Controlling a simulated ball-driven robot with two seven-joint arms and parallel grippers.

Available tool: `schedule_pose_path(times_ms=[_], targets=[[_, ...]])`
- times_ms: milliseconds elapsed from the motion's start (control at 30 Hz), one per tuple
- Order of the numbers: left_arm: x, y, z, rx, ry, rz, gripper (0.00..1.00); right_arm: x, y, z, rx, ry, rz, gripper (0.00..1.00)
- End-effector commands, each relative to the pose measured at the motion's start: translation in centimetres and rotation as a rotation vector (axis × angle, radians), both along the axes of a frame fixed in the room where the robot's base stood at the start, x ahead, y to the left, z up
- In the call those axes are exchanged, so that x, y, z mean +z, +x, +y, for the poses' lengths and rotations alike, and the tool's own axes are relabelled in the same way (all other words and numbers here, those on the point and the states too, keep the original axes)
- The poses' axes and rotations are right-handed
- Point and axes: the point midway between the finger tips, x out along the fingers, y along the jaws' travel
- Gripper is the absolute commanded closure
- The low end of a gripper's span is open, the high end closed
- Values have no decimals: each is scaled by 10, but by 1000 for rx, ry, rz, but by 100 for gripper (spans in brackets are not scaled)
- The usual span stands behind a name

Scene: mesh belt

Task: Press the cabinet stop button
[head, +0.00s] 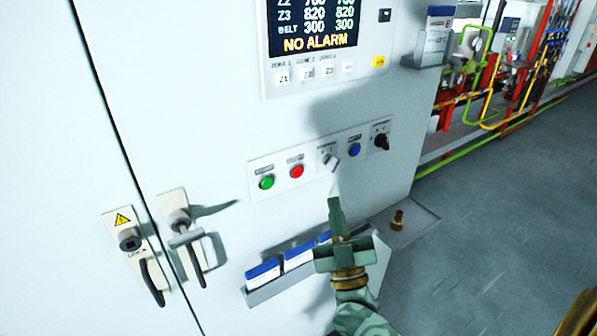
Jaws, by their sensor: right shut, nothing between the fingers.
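The white cabinet (150,80) fills the left and middle of the head view. Its control strip (310,163) holds a green button (266,183), a red button (297,171), a grey selector knob (330,161), a blue button (355,150) and a black rotary switch (381,141). The labels above them are too small to read; the red one looks like the stop button. My right gripper (335,203) is shut and empty, pointing up, below and to the right of the red button and apart from it in the picture. My left gripper is out of view.
A display (313,28) reading NO ALARM sits above the strip. A tray (262,294) with blue-and-white boxes juts out below, partly behind my right gripper. Door handles (186,238) stick out at left. Open floor (490,210) lies to the right.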

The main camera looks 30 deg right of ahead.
Motion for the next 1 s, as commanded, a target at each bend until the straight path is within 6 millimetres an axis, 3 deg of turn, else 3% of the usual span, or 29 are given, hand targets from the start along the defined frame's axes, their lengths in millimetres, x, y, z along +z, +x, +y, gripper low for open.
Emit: schedule_pose_path(times_ms=[267, 700, 1000], targets=[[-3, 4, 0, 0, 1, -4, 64, -1, 7, 1, 1, 0, 0, 100], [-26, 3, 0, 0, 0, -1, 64, -3, 64, 6, 3, 0, 1, 100], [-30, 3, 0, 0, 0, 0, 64, -1, 87, 7, 3, 1, 1, 100]])
